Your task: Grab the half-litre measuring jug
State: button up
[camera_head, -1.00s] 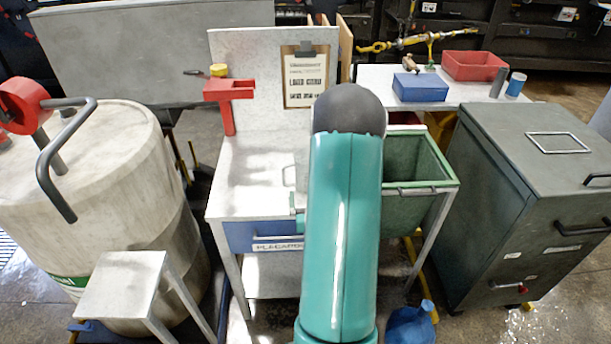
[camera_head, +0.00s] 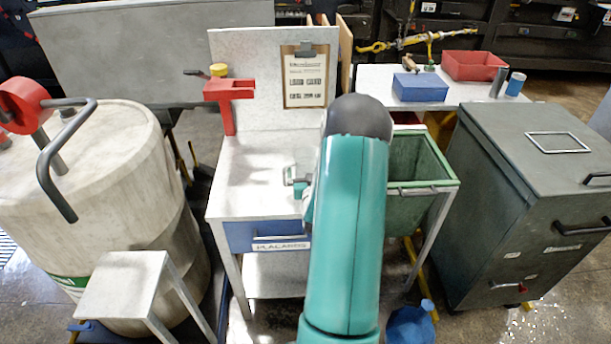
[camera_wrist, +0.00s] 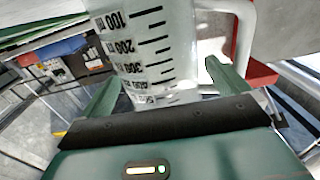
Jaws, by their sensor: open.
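The measuring jug (camera_wrist: 150,45) is whitish and see-through with black millilitre marks. It fills the upper middle of the wrist view, its pale handle (camera_wrist: 245,35) on the right. My gripper (camera_wrist: 163,92) is open, with a green finger on each side of the jug. I cannot tell whether either finger touches it. In the head view the jug (camera_head: 304,160) shows faintly on the pale bench top (camera_head: 250,185), largely hidden by my arm. A green part of my gripper (camera_head: 297,183) shows beside it there.
A red bracket (camera_head: 229,95) stands at the bench's back left, before an upright panel with a clipboard (camera_head: 305,78). A green open bin (camera_head: 425,205) adjoins the bench on the right. The bench's left part is clear.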

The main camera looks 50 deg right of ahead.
jog(key=c, duration=1)
jog(key=shift+r, duration=0.2)
